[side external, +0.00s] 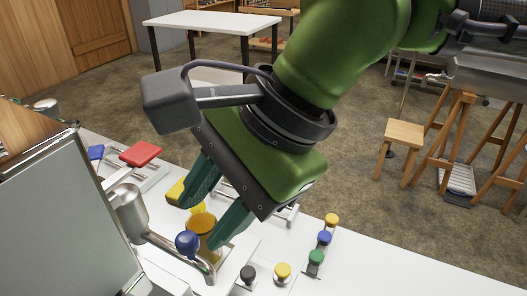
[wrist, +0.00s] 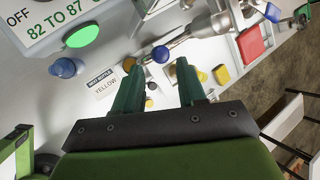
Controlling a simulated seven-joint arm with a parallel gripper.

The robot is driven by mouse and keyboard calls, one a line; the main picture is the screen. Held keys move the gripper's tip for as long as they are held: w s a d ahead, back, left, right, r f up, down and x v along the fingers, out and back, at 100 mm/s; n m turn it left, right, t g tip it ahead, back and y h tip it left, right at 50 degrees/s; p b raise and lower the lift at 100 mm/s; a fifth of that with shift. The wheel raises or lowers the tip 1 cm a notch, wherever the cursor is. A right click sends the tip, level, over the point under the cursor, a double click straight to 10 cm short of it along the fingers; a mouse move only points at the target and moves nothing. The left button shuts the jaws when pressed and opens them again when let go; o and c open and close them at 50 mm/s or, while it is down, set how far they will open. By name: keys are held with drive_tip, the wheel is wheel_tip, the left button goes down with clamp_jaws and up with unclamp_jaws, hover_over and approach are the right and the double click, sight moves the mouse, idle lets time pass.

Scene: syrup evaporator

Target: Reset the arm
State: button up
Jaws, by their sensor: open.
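My gripper (side external: 203,216) is open, its teal fingers pointing down toward the white worktop. In the side external view an amber bottle (side external: 203,224) appears between or just behind the fingertips; I cannot tell whether they touch it. A tap with a blue ball knob (side external: 187,243) stands in front of it. In the wrist view the open fingers (wrist: 157,76) are apart, with the blue knob (wrist: 161,54) just beyond them. The wrist and gripper body hide part of the worktop.
A red block (side external: 141,153) lies at left. A card reading YELLOW (wrist: 104,84) is left of the fingers.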

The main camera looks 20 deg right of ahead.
drive_tip(key=shift+n, duration=0.7)
drive_tip(key=w+d+f+n, duration=0.1)
drive_tip(key=d+f+n, duration=0.15)
drive_tip(key=d, duration=0.35)
drive_tip(key=w+d+f+n+t+h, duration=0.1)
drive_tip(key=w+d+n, duration=0.15)
drive_tip(key=d, duration=0.35)
drive_tip(key=d+f+n, duration=0.1)
drive_tip(key=d+n, duration=0.2)
drive_tip(key=d, duration=0.3)
drive_tip(key=s+d+f+t+h, duration=0.1)
drive_tip(key=s+d+f+t, duration=0.1)
drive_tip(key=d, duration=1)
drive_tip(key=s+d+f+m+t+h, duration=0.1)
drive_tip(key=s+d+f+t+h, duration=0.1)
drive_tip(key=d, duration=1.1)
drive_tip(key=shift+s+f, duration=0.2)
drive_tip(key=shift+f, duration=0.15)
